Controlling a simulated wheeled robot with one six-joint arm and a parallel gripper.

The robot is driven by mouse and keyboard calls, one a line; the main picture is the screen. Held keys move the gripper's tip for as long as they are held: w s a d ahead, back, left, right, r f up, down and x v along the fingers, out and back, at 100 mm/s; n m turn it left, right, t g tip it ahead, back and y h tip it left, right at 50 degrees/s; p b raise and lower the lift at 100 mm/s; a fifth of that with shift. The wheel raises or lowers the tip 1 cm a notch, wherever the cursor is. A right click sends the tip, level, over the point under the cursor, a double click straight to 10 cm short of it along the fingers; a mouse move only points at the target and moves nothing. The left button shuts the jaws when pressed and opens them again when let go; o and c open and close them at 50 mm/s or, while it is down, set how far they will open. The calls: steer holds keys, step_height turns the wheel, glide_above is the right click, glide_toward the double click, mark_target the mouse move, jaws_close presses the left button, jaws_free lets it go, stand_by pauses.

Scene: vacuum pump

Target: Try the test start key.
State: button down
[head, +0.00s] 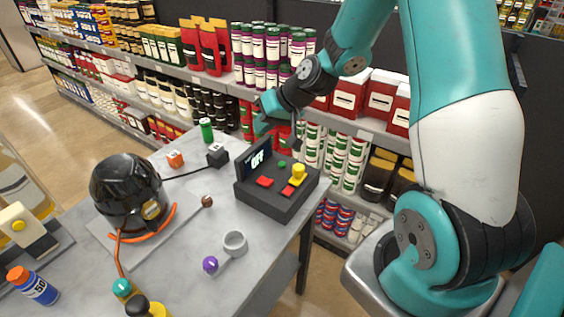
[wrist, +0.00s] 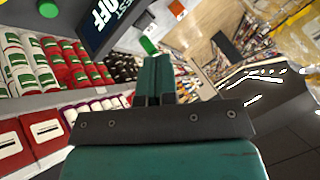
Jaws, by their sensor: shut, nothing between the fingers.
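The dark control box (head: 270,200) sits at the right end of the grey table. Its top carries a green key (head: 282,164), two red keys (head: 264,182) and a yellow raised knob (head: 298,174); no key labels are readable. Its upright display (head: 254,158) shows in the wrist view (wrist: 108,20), reading "TEST" and "OFF". My gripper (head: 261,126) is above and behind the display, apart from the keys. Its fingers are shut and empty in the wrist view (wrist: 155,62).
A black round pump (head: 128,190) with an orange hose stands on the left. A grey ring with a purple-knobbed handle (head: 234,244), a brown ball (head: 207,201), an orange cube (head: 175,159) and a green bottle (head: 206,130) are on the table (head: 185,250). Stocked shelves stand behind.

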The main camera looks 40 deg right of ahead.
mark_target(284, 163)
steer(key=w+d+f+m+t+h, duration=0.1)
steer(key=d+f, duration=0.3)
steer(key=d, duration=0.4)
steer(key=shift+w+f+m+t, duration=0.3)
steer(key=shift+w+m+t, duration=0.15)
steer(key=shift+m, duration=0.25)
steer(key=shift+a+f, duration=0.1)
step_height(284, 163, down, 9)
steer(key=b, duration=0.6)
steer(key=shift+r, duration=0.2)
stand_by(0.8)
steer(key=shift+f+b, duration=0.45)
steer(key=shift+b, duration=0.15)
steer(key=shift+f+b, duration=0.35)
steer(key=shift+f, duration=0.05)
stand_by(0.4)
steer(key=shift+r, duration=0.15)
steer(key=shift+r+p, duration=0.55)
steer(key=shift+r, duration=0.15)
